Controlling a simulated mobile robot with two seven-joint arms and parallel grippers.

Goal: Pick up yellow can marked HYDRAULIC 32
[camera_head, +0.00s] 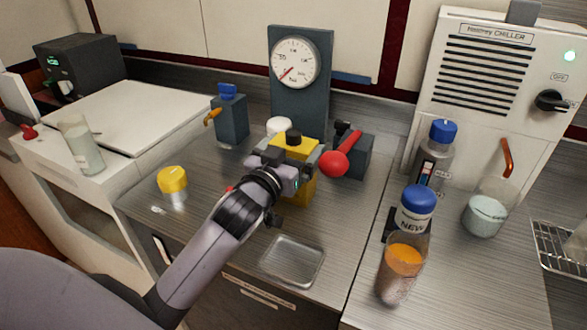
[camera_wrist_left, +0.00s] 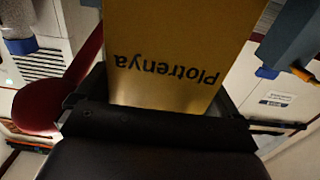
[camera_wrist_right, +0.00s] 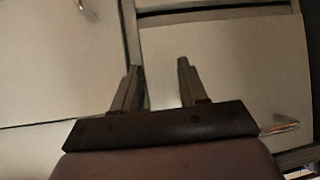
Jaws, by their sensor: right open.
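The yellow can (camera_head: 304,190) with a black cap stands upright on the metal worktop in front of the gauge. My left gripper (camera_head: 288,165) is at its upper part and partly covers it. In the left wrist view the can (camera_wrist_left: 165,55) lies between the two fingers, its label "Plotrenya" upside down. Whether the fingers press on it or stand slightly apart cannot be told. The words HYDRAULIC 32 are not visible. My right gripper (camera_wrist_right: 159,75) is open and empty, facing pale cabinet fronts; it is outside the head view.
A red ball-ended lever (camera_head: 334,163) is close right of my left gripper. A gauge panel (camera_head: 302,75) stands behind. The worktop between jar and tray is partly under my arm.

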